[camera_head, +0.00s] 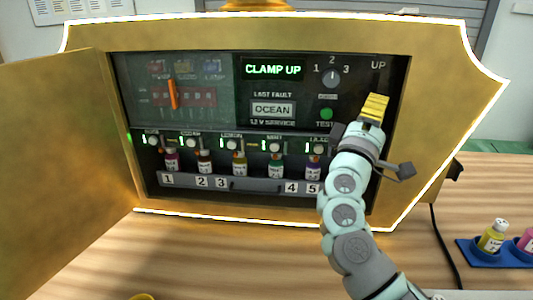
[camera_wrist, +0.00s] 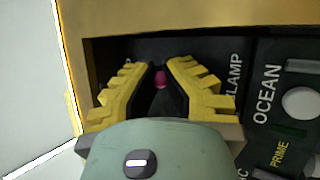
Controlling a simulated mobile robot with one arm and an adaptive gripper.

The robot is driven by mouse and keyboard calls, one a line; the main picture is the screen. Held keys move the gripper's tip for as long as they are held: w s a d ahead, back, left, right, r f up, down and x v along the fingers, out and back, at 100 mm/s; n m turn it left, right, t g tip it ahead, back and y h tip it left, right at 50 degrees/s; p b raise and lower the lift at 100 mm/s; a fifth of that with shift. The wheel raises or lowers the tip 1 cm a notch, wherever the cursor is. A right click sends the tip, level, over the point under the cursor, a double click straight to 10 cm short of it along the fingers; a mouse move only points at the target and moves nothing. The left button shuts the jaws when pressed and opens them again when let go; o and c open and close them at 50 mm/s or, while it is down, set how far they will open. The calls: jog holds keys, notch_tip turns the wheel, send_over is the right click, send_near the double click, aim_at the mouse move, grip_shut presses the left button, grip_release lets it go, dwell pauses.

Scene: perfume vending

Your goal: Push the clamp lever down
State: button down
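The display (camera_head: 273,69) on the machine's front panel reads CLAMP UP in green. My gripper (camera_head: 376,107), with yellow ribbed fingers, is at the right end of the panel just below the UP label (camera_head: 378,65). It hides most of the clamp lever in the head view. The rest of the lever is hidden. The CLAMP label (camera_wrist: 234,75) is beside the fingers.
A row of perfume bottles (camera_head: 239,163) stands behind a numbered rail (camera_head: 254,186). The gold door (camera_head: 68,150) is open. A blue tray (camera_head: 484,260) holds bottles at right.

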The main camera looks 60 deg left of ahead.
jog(key=f+t+b, duration=0.1)
jog(key=b, duration=0.2)
jog(key=shift+m+h, duration=0.3)
jog(key=shift+m, duration=0.1)
jog(key=shift+r+b, duration=0.2)
jog(key=shift+b, duration=0.55)
jog(key=c, duration=1)
grip_release()
jog(key=shift+w, duration=0.15)
jog(key=shift+p, duration=0.45)
jog(key=r+p, duration=0.1)
jog(key=p, duration=0.4)
jog(key=shift+r+n+g, duration=0.15)
jog(key=shift+n+g, duration=0.25)
jog(key=p, duration=0.3)
jog(key=shift+r+n+g+p, duration=0.25)
jog(key=shift+n+g+p, duration=0.05)
jog(key=shift+g+p, duration=0.1)
jog(key=shift+p, duration=0.55)
